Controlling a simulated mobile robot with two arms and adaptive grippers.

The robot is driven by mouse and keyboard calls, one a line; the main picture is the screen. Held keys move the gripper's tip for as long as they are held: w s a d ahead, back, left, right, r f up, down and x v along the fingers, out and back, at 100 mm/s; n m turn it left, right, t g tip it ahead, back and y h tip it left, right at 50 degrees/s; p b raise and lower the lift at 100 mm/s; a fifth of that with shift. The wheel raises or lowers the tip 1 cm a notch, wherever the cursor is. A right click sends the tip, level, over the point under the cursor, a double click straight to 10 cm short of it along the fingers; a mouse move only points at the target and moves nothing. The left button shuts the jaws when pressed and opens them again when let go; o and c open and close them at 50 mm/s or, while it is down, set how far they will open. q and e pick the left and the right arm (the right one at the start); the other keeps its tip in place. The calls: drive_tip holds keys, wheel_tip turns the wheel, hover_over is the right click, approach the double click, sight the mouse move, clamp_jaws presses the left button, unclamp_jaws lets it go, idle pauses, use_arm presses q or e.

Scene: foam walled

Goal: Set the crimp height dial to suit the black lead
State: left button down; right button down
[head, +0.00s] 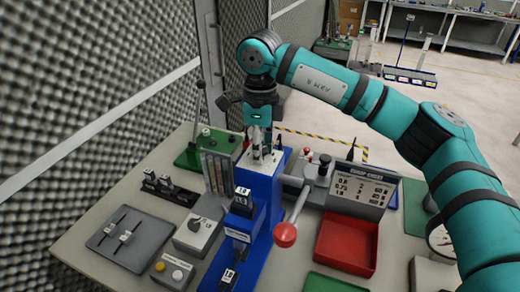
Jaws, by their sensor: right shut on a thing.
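My right gripper (258,130) points down over the top of the blue crimp press (262,185). Its jaws are shut on a small pale part at the press top, which appears to be the crimp height dial; its scale cannot be read. A dark chart board (358,190) headed like a crimp chart stands right of the press, with rows of small figures. Two thin dark pieces with pale blocks lie on a grey plate (108,243) at the left; I cannot tell whether either is the black lead. My left gripper is not in view.
A lever with a red ball (286,235) sticks out in front of the press. A red tray (345,243) lies to its right. A grey knob box (201,229), a button box (172,270) and a green hand-lever tool (205,145) crowd the left. A foam wall (80,90) borders the bench.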

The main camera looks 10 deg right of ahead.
drive_tip(key=shift+r, duration=0.1)
drive_tip(key=c, duration=0.9)
unclamp_jaws()
drive_tip(key=shift+c, duration=0.2)
wheel_tip(320, 180, up, 12)
